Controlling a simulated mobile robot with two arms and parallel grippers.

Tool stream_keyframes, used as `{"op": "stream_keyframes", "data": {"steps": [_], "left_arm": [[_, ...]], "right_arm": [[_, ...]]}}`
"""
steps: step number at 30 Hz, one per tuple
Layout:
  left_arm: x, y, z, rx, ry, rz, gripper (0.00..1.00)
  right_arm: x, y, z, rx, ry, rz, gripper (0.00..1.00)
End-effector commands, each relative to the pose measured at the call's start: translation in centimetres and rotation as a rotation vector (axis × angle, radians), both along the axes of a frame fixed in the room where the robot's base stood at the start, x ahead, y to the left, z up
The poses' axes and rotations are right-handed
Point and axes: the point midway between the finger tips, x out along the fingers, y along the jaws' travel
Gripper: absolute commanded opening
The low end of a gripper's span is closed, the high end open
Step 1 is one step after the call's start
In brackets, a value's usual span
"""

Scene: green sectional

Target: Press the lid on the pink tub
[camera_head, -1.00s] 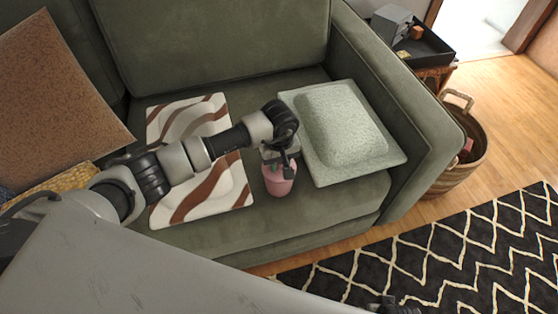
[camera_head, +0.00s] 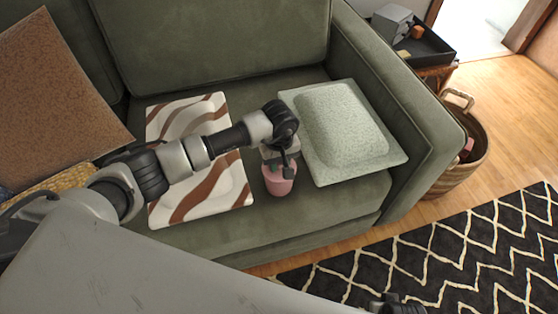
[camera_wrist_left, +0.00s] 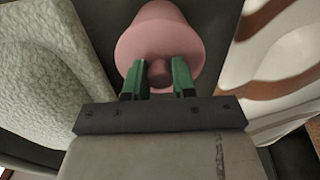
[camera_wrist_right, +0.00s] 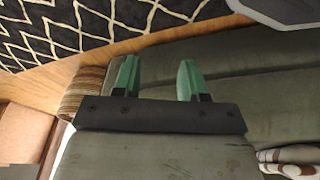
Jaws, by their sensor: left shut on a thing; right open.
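The pink tub (camera_head: 279,186) stands on the front of the sofa seat, between two cushions. It also shows in the left wrist view (camera_wrist_left: 162,18), tapering away from the camera. My left gripper (camera_head: 280,167) is directly above the tub, pointing down. In the left wrist view its green fingers (camera_wrist_left: 159,78) are shut on the brownish-pink knob of the lid (camera_wrist_left: 160,70). The lid's pink is close to the tub's, and I cannot tell whether it is fully seated. My right gripper (camera_wrist_right: 158,80) is open and empty, away from the tub.
A pale green cushion (camera_head: 345,125) lies close right of the tub, and a brown-and-white striped cushion (camera_head: 235,185) lies left. The green sofa (camera_head: 330,205) has its armrest at right. A woven basket (camera_head: 465,150) and patterned rug (camera_head: 460,250) are on the floor.

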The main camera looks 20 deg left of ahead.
Motion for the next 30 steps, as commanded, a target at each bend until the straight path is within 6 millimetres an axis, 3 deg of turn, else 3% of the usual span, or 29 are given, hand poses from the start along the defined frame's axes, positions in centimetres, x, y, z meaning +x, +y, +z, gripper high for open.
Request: {"op": "stream_keyframes", "data": {"steps": [19,30], "left_arm": [[0.0,0.0,-0.1,0.0,0.0,0.0,0.03],[0.0,0.0,-0.2,0.0,0.0,0.0,0.03]], "right_arm": [[0.4,-0.1,0.1,-0.002,-0.003,-0.001,0.43],[0.9,0.0,1.2,0.001,-0.019,-0.001,0.43]]}}
